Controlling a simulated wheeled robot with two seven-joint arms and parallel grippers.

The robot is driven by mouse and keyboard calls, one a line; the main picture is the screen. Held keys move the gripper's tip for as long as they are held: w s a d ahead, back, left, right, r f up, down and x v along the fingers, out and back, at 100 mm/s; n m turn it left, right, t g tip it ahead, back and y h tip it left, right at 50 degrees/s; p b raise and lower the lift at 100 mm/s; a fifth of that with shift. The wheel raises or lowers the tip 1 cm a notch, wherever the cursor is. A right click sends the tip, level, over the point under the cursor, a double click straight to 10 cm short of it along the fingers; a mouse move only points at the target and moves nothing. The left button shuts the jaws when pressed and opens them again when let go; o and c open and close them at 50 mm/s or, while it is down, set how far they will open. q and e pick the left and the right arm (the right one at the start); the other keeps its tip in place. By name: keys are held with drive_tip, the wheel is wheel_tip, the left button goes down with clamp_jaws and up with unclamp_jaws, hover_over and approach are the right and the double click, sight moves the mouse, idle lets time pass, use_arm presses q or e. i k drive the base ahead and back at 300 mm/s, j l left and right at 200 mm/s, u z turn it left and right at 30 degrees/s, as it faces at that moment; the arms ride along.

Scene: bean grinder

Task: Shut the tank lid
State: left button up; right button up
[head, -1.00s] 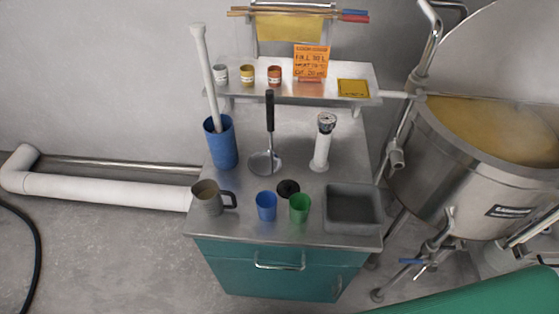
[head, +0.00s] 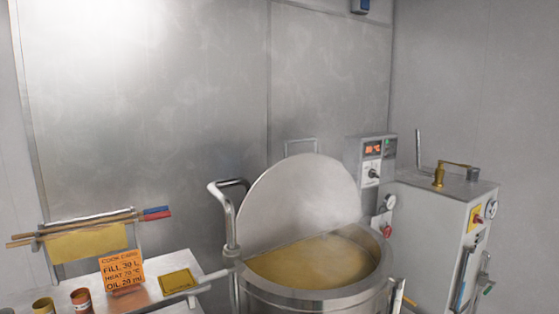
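The round metal tank (head: 318,301) stands at the bottom centre of the head view, with yellow liquid (head: 315,262) inside and some steam above it. Its flat grey lid (head: 302,202) stands raised and tilted back behind the opening, so the tank is open. A small handle (head: 301,147) shows at the lid's top edge. A bent metal pipe (head: 229,210) rises at the tank's left side. Neither of my grippers is in view.
A control box (head: 372,162) with a lit red display stands behind the tank at right. A large grey cabinet (head: 430,230) with a brass fitting stands further right. A shelf with an orange card (head: 122,271) and small jars is at lower left.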

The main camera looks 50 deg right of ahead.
sight(254, 236)
drive_tip(key=z, duration=1.65)
